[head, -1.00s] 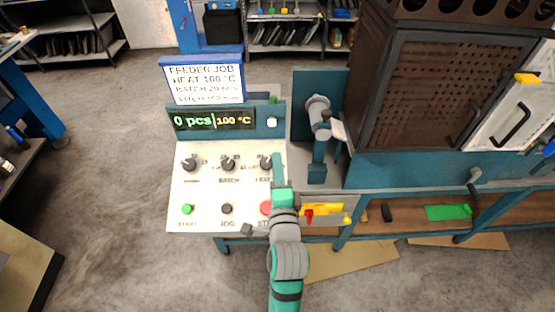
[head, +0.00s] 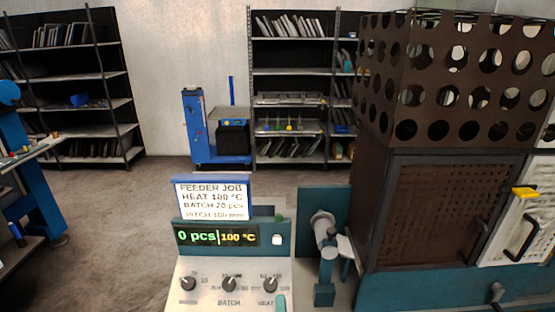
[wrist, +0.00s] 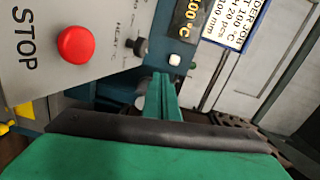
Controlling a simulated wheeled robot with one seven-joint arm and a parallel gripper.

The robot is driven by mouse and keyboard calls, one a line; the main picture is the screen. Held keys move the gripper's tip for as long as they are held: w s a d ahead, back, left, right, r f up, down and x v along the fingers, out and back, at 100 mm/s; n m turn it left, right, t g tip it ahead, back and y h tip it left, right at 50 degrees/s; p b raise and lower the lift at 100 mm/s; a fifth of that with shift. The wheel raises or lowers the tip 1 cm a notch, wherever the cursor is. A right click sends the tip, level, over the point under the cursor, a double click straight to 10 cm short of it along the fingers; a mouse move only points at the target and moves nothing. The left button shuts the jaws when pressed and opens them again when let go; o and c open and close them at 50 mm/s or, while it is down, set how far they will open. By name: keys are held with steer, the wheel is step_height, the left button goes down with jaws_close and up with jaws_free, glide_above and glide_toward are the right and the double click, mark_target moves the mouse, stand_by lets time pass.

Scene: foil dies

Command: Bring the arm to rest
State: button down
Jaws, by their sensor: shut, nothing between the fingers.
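My gripper (wrist: 165,95) shows in the wrist view as green fingers held shut and empty, in front of the control panel (wrist: 100,60). In the head view only a small green tip of it (head: 281,303) shows at the bottom edge, by the right-hand HEAT knob (head: 270,284). I cannot tell whether it touches the panel. The rest of my arm is out of the head view. The red STOP button (wrist: 77,44) lies left of the fingers in the wrist view. The display (head: 215,236) reads 0 pcs and 100 °C.
A job sign (head: 212,197) stands above the display. A metal fixture (head: 323,250) and a large brown perforated cabinet (head: 430,210) stand right of the panel. Shelving (head: 290,90) and a blue trolley (head: 205,130) stand at the back. Open floor (head: 110,220) lies to the left.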

steer(key=s+f+n, duration=0.4)
steer(key=s+f, duration=0.4)
steer(key=s, duration=0.2)
steer(key=s+f+n+g, duration=0.1)
steer(key=s+n, duration=0.5)
steer(key=s, duration=0.6)
steer(key=s+a+f+n+g, duration=0.1)
steer(key=s+f+n, duration=0.1)
steer(key=s+n, duration=0.4)
steer(key=s, duration=0.5)
steer(key=shift+s+f+h, duration=0.3)
steer(key=shift+s+f, duration=0.05)
steer(key=shift+f, duration=0.05)
steer(key=shift+w, duration=0.1)
